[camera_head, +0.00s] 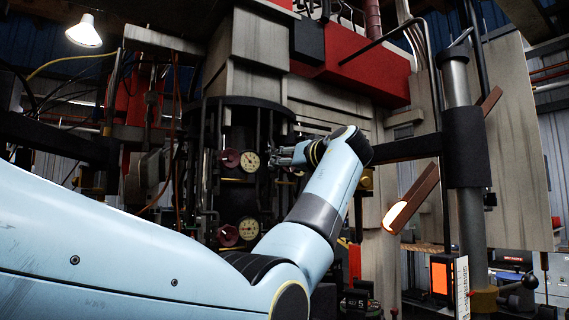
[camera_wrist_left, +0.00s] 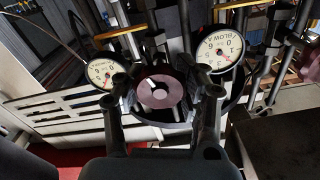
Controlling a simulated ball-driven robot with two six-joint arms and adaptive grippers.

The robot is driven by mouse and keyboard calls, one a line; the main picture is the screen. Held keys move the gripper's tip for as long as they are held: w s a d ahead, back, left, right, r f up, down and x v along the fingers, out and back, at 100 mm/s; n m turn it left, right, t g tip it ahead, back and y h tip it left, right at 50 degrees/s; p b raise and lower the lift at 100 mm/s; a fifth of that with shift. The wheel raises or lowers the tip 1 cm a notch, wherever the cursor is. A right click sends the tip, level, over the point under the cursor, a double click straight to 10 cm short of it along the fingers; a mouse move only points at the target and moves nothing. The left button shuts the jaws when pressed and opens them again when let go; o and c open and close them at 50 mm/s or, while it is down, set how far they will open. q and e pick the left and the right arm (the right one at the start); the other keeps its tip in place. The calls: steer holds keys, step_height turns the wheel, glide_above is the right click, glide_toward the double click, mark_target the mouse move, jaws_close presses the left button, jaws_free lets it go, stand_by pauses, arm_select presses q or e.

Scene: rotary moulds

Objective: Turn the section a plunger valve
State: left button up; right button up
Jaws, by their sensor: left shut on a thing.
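My left gripper (camera_head: 284,156) reaches in from the right of the upper gauge in the head view. In the left wrist view its two dark fingers stand on either side of a round maroon plunger valve knob (camera_wrist_left: 160,92), shut on it. In the head view this knob is largely hidden by the gripper. Two other maroon knobs show there, an upper one (camera_head: 229,158) and a lower one (camera_head: 228,235), apart from the gripper. I cannot read any section label. My right gripper is not in view.
White dial gauges stand beside the knobs: an upper gauge (camera_head: 250,162) and a lower gauge (camera_head: 249,228). In the wrist view, a left gauge (camera_wrist_left: 101,72) and a right gauge (camera_wrist_left: 220,49) flank the fingers closely. Vertical pipes and a thick grey post (camera_head: 465,150) crowd the area.

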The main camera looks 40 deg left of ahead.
arm_select(q)
steer(key=shift+w+d+f+m+p, duration=0.1)
steer(key=shift+f+m+p, duration=0.1)
steer(key=shift+m+p, duration=1.4)
steer(key=shift+d+f+m+p, duration=0.15)
steer(key=shift+m+p, duration=0.5)
steer(key=shift+m, duration=1.85)
steer(key=shift+a+f, duration=0.1)
steer(key=o, duration=1.2)
steer(key=shift+o, duration=0.6)
steer(key=shift+d+r, duration=0.25)
steer(key=v, duration=1.2)
